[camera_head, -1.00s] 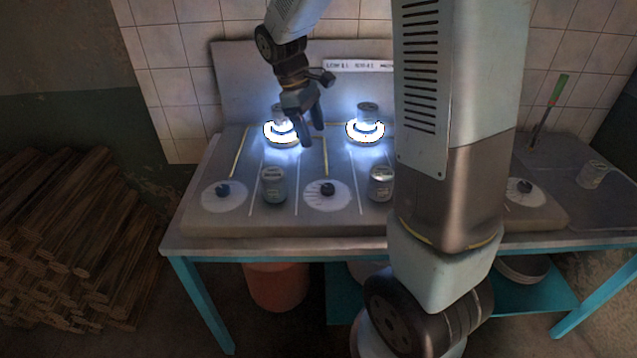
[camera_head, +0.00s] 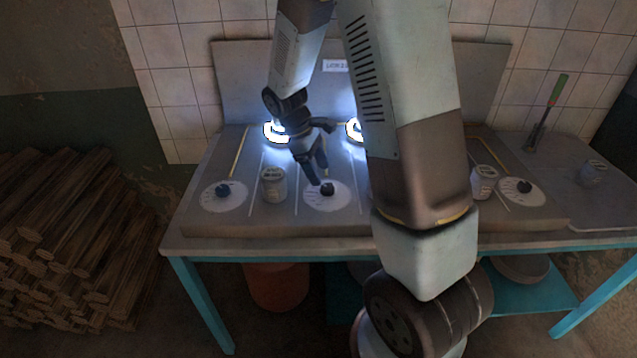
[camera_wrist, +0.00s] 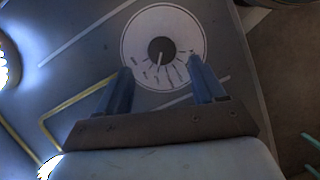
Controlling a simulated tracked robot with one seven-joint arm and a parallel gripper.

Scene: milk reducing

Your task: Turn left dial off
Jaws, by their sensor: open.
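A left dial (camera_head: 223,190), with a dark knob on a round white scale, sits at the front left of the grey stove. A middle dial (camera_head: 340,196) lies to its right, and a right dial (camera_head: 523,190) is at the far right. My gripper (camera_head: 318,172) is open and empty, pointing down just above and behind the middle dial's knob. In the wrist view a dial (camera_wrist: 161,50) shows beyond and between my open fingers (camera_wrist: 160,68). Its knob has a light pointer line and seems apart from the fingers. My gripper is well right of the left dial.
Two burners glow at the back, the left one (camera_head: 274,131) and the right one (camera_head: 353,130); my arm partly covers both. A can (camera_head: 273,185) stands between the left and middle dials. Another can (camera_head: 484,182) stands left of the right dial. Stacked wood (camera_head: 70,245) is at left.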

